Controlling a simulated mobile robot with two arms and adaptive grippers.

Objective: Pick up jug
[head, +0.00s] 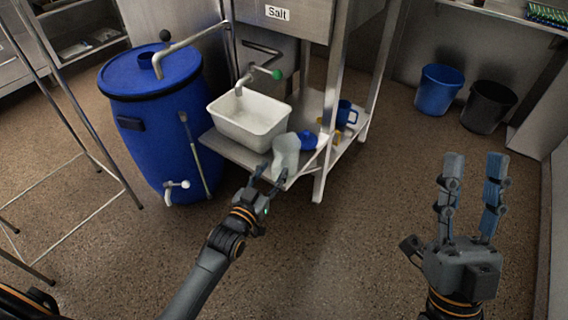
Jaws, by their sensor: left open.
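A pale translucent jug (286,150) stands near the front edge of the low metal shelf (235,153), just right of the white tub. My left gripper (270,176) is open at the front of the jug, with its fingers pointing toward the jug's lower part. I cannot tell whether the fingers touch the jug. A blue jug-like vessel (345,113) stands further back on the right part of the shelf. My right gripper (472,178) is open and empty, raised over the floor at the right, away from the shelf.
A white tub (248,122) sits under a tap with a green knob (277,74). A blue lid-like item (308,140) lies close behind the jug. A large blue barrel (158,130) stands left, near a metal frame. Shelf legs (321,172) rise right. Two buckets (439,89) stand back right.

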